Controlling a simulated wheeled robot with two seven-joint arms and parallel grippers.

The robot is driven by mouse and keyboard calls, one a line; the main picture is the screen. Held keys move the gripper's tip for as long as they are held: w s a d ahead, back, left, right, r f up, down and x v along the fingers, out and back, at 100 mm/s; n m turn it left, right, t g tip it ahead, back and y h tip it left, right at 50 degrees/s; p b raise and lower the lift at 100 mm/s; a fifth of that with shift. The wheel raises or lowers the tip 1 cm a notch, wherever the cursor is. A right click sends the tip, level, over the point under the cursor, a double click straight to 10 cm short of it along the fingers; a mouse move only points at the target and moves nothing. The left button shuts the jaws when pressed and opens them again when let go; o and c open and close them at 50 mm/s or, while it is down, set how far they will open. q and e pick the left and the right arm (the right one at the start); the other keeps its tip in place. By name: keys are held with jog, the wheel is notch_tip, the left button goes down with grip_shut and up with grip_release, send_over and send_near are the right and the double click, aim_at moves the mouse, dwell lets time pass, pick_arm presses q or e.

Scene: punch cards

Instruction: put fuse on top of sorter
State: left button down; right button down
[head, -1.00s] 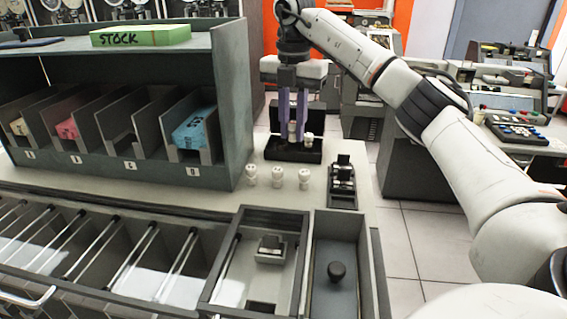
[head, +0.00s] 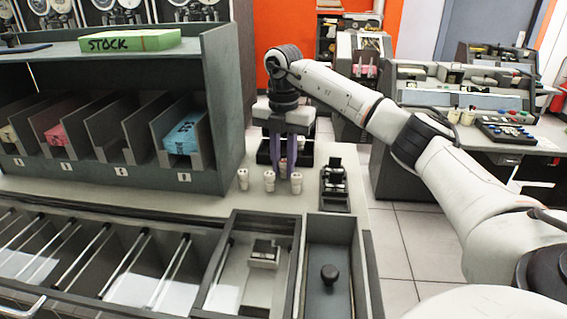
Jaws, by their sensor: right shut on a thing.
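My right gripper (head: 283,166) hangs over the counter, its purple fingers pointing down. It is shut on a small pale fuse (head: 283,169), mostly hidden by the fingers. Three white fuses stand upright on the counter in front of it: a left one (head: 242,179), a middle one (head: 269,181) and a right one (head: 296,184). The long pocketed machine (head: 110,211), with metal rods across its bays, runs along the front and looks like the sorter. My left gripper is out of view.
A grey rack (head: 222,150) with labelled card pockets stands at left, a green STOCK box (head: 130,41) on its top. A black open box (head: 264,153) stands behind the gripper. A small black device (head: 335,187) is to the right. The counter's right edge is close.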

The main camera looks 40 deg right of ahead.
aim_at(283, 161)
jog(key=c, duration=1.6)
grip_release()
jog(key=shift+f, duration=0.1)
notch_tip(283, 161, up, 12)
jog(key=shift+r, duration=0.2)
